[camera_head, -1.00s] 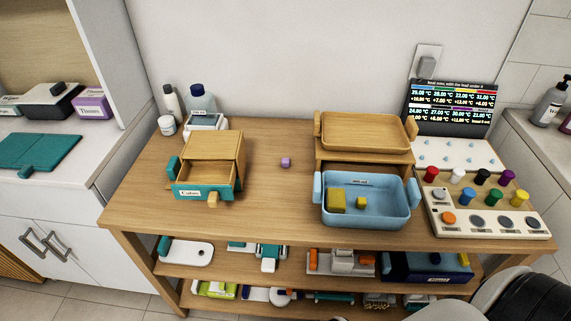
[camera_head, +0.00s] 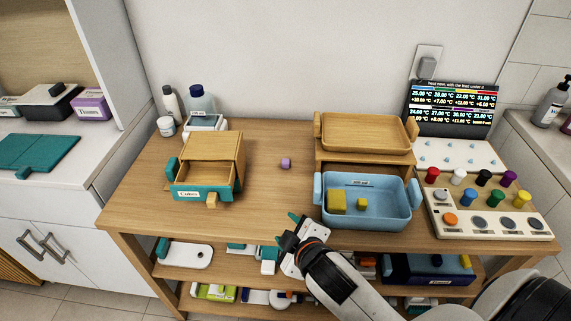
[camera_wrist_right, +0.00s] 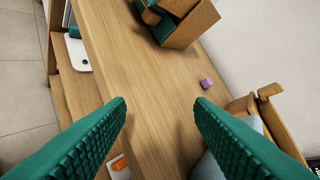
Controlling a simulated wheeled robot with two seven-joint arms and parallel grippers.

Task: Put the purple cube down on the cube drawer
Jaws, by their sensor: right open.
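The small purple cube (camera_head: 285,163) lies on the wooden table top, between the cube drawer and the trays. It also shows in the right wrist view (camera_wrist_right: 206,83). The cube drawer (camera_head: 206,193), teal-fronted with a "Cubes" label, sits in a wooden box at the left of the table and is pulled out. The visible part of its inside looks empty. My right gripper (camera_head: 296,228) is over the table's front edge, in front of the cube and apart from it. Its teal fingers (camera_wrist_right: 160,108) are wide apart with nothing between them. My left gripper is not in view.
A blue tray (camera_head: 388,220) with yellow blocks stands right of the cube, and a wooden tray (camera_head: 366,148) is raised behind it. A panel with coloured knobs (camera_head: 480,222) is at the right. Bottles (camera_head: 198,100) stand at the back left. The table's middle is clear.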

